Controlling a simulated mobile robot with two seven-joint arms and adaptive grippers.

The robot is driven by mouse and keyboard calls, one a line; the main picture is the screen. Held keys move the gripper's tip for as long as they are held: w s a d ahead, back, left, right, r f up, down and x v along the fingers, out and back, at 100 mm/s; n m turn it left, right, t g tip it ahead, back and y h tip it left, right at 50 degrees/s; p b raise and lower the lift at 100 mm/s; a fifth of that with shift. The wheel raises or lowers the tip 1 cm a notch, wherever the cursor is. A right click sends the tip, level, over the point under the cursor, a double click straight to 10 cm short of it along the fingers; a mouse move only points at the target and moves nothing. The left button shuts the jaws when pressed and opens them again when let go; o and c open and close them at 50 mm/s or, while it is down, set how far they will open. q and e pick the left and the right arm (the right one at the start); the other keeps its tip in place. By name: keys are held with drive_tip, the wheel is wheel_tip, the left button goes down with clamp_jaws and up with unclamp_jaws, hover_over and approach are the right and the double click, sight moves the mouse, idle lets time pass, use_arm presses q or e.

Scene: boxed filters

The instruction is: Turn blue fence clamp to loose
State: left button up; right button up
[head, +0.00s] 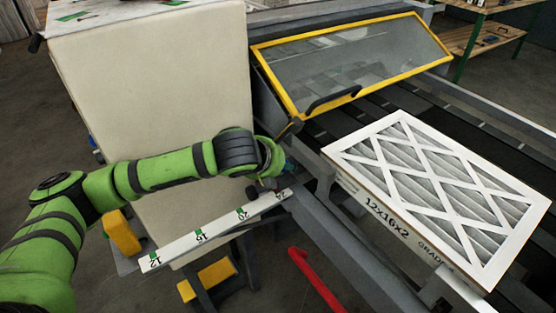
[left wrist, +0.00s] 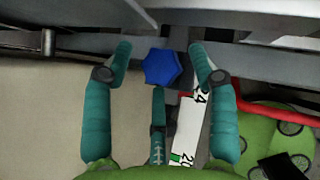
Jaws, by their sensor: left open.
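The blue fence clamp shows in the left wrist view as a blue six-sided knob (left wrist: 162,67). My left gripper (left wrist: 161,52) is open, with one fingertip to each side of the knob and a third finger below it. Gaps show between the knob and the two side fingers, so it is not gripped. In the head view my left gripper (head: 268,186) is at the far end of the white fence scale (head: 215,229), and the arm hides most of the knob. My right gripper is not in view.
A large beige block (head: 150,90) stands behind the left arm. A boxed filter (head: 440,195) lies on the dark conveyor at right. A yellow-framed clear guard (head: 350,62) stands beyond. A red bar (head: 318,280) sticks out at the front.

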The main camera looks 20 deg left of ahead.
use_arm(q)
drive_tip(key=shift+f, duration=0.1)
drive_tip(key=c, duration=1.1)
